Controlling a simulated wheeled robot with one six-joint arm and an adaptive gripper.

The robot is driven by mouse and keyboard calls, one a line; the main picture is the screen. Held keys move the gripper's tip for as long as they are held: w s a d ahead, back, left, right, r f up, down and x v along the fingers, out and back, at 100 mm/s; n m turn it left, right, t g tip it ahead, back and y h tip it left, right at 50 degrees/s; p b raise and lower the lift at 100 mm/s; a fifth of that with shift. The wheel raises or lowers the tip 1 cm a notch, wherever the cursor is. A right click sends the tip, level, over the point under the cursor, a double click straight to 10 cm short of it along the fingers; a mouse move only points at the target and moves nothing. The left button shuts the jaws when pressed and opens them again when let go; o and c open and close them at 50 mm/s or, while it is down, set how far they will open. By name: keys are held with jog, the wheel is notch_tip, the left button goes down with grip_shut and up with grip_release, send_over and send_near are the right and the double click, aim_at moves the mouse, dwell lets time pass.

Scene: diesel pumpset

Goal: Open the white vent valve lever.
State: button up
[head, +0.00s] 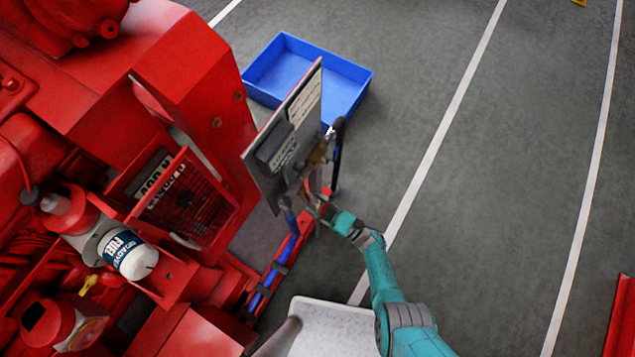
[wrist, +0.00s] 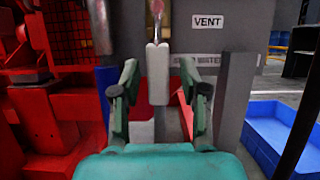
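The white vent valve lever (wrist: 158,75) hangs straight down from a brass-coloured fitting (wrist: 157,12) in the wrist view, left of the VENT label (wrist: 208,21) on a grey panel. My gripper (wrist: 159,80) is open, with one finger on each side of the lever and a visible gap on both sides. How deep the lever lies between the fingers is hard to tell. In the head view my gripper (head: 322,208) is at the lower end of the panel (head: 262,185), and the lever is too small to make out there.
The red pumpset (head: 130,90) fills the left. Blue hoses (head: 268,280) run low beside the panel. A blue tray (head: 345,75) is on the floor behind the panel. A dark vertical handle or pipe (head: 338,140) stands close by.

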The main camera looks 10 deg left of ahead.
aim_at(319, 206)
dwell(0.5)
jog(key=shift+v, duration=2.55)
jog(key=s+d, duration=0.4)
jog(key=d, duration=0.7)
jog(key=s+r+m+t+h, duration=0.25)
jog(key=m+t+h, duration=0.25)
jog(key=m, duration=0.5)
jog(key=s+r+m+t+h, duration=0.1)
jog(key=s+m+t+h, duration=0.35)
jog(key=m, duration=0.45)
jog(key=s+d+r+m+h, duration=0.3)
jog(key=s+r+m, duration=0.1)
jog(key=r+m, duration=0.5)
jog(key=s+d+r+m+g+h, duration=0.1)
jog(key=s+d+r+m+h, duration=0.2)
jog(key=r+m, duration=0.7)
jog(key=s+d+r+m+g+h, duration=0.1)
jog(key=s+r+m+h, duration=0.4)
jog(key=r+m, duration=0.5)
jog(key=shift+s+d+m, duration=0.7)
jog(key=shift+d+m, duration=0.2)
jog(key=shift+m, duration=0.2)
